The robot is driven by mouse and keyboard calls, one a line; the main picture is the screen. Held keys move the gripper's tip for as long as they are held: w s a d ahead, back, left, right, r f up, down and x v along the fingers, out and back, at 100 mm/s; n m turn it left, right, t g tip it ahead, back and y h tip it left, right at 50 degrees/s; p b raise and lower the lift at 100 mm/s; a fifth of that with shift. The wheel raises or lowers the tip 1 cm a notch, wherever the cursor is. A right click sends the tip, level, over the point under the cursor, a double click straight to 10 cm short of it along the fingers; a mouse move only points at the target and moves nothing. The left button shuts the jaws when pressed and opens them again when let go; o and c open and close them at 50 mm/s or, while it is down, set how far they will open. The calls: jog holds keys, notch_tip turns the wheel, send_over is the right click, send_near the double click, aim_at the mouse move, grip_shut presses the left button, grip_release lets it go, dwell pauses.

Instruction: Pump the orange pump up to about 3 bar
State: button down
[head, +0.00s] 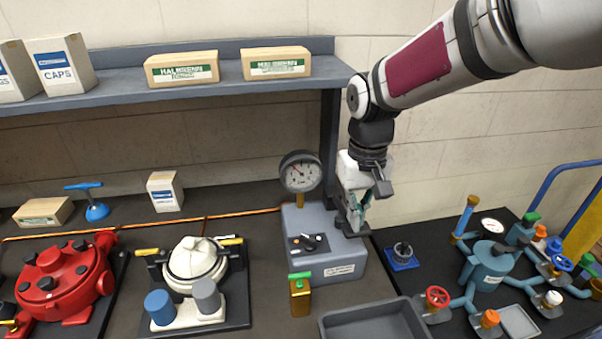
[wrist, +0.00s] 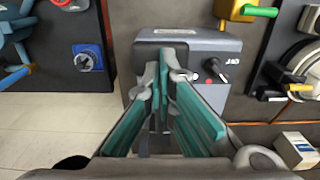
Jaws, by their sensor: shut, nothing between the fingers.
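I cannot pick out a plainly orange pump. A blue T-handled object (head: 95,208) stands at the back left.
A small brass block with a green top (head: 300,298) and a grey tray (head: 375,322) are in front. A shelf (head: 190,88) with boxes hangs above. Teal piping (head: 490,262) with valves fills the right.

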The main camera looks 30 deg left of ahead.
jog(key=shift+f+b, duration=0.35)
jog(key=shift+f, duration=1.1)
jog(key=shift+r+p, duration=1)
jog(key=shift+r, duration=1.65)
jog(key=shift+f, duration=0.15)
jog(key=shift+f+b, duration=0.45)
jog(key=shift+f, duration=1.3)
jog(key=shift+r+p, duration=0.5)
jog(key=shift+r, duration=1.5)
jog(key=shift+r+p, duration=0.85)
jog(key=shift+r, duration=1.6)
